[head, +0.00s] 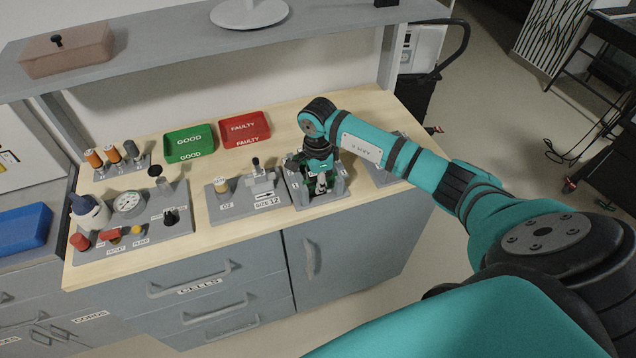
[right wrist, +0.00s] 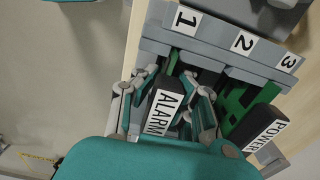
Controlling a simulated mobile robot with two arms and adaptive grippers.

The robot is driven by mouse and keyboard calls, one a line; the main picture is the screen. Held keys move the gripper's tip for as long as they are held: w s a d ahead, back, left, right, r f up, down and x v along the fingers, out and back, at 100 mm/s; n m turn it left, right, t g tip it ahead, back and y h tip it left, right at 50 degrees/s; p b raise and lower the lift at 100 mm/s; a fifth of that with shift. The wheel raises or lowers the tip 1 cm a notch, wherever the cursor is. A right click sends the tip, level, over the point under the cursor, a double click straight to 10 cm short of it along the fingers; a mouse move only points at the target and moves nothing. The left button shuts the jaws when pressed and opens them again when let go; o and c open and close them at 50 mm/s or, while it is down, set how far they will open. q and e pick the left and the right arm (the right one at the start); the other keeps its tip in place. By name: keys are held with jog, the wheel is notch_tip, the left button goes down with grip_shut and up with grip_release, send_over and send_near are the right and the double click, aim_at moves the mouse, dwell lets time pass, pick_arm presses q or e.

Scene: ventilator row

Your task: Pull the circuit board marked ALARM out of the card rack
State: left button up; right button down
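The card rack (head: 298,190) is a grey block at the counter's front right; its back wall (right wrist: 206,55) carries the numbers 1, 2 and 3. The ALARM board has a black handle with a white label (right wrist: 163,114); its green edge stands at slot 1. My right gripper (right wrist: 170,76) reaches down over the rack with one finger on each side of this handle; both pads appear to touch it. In the head view, the right gripper (head: 321,179) hides most of the boards. My left gripper is out of view.
The POWER board (right wrist: 262,128) stands just right of the ALARM board. A green GOOD tray (head: 190,142) and a red FAULTY tray (head: 244,128) lie empty behind. A grey valve block (head: 233,211) is left of the rack. A shelf (head: 180,40) runs above.

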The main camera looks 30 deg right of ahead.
jog(key=shift+r, duration=0.2)
jog(key=shift+r+p, duration=2.5)
jog(key=shift+r, duration=1.6)
